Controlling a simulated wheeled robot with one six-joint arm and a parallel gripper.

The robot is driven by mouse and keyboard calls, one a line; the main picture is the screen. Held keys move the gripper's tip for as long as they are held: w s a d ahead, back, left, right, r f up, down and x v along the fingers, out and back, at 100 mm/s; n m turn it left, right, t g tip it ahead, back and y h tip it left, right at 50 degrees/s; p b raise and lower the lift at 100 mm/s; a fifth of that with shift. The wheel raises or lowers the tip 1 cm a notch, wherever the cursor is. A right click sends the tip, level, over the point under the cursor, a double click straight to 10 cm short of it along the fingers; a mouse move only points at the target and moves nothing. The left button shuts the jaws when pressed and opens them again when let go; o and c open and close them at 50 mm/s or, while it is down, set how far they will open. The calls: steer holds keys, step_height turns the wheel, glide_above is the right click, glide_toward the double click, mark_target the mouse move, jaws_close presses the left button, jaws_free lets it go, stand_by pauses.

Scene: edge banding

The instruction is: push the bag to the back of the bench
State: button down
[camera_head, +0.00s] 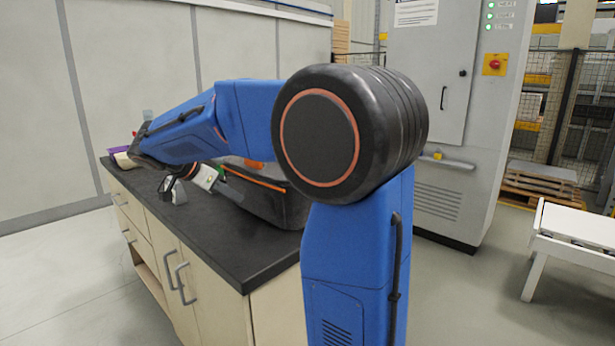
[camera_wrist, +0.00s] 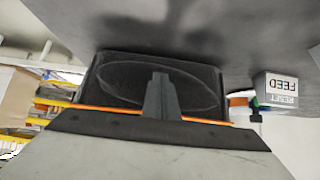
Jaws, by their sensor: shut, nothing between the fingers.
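The bag (camera_head: 280,207) is black with an orange trim line and stands on the dark bench top (camera_head: 215,240), partly hidden behind my arm. In the wrist view the bag's dark face (camera_wrist: 120,78), with an oval outline and the orange line, is straight ahead. My gripper (camera_head: 232,192) is low over the bench at the bag's left side, its fingers pointing towards it. The fingers are shut and empty, and they show as one grey post in the wrist view (camera_wrist: 160,78), overlapping the bag's face. Whether they touch the bag is unclear.
A small grey box marked FEED and RESET (camera_wrist: 277,88) shows beside the bag in the wrist view. Small items, one purple (camera_head: 120,150), lie at the bench's far left end. A grey cabinet (camera_head: 440,80) stands beyond the bench. The front bench top is clear.

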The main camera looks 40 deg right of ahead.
mark_target(254, 206)
steer(key=shift+x, duration=1.9)
steer(key=shift+w+d+r, duration=0.1)
steer(key=shift+w+d, duration=0.05)
steer(key=shift+d, duration=4.2)
steer(key=shift+w+d, duration=0.15)
steer(key=shift+d, duration=4.2)
steer(key=shift+w+d+r, duration=0.1)
steer(key=shift+w+d, duration=0.05)
steer(key=shift+d, duration=4.2)
steer(key=shift+s+a+r, duration=0.1)
steer(key=shift+a+r, duration=0.4)
steer(key=shift+a, duration=0.5)
steer(key=shift+a+r, duration=0.45)
steer(key=shift+a, duration=0.6)
steer(key=shift+s+a+r, duration=0.1)
steer(key=shift+a+r, duration=0.4)
steer(key=shift+a, duration=0.5)
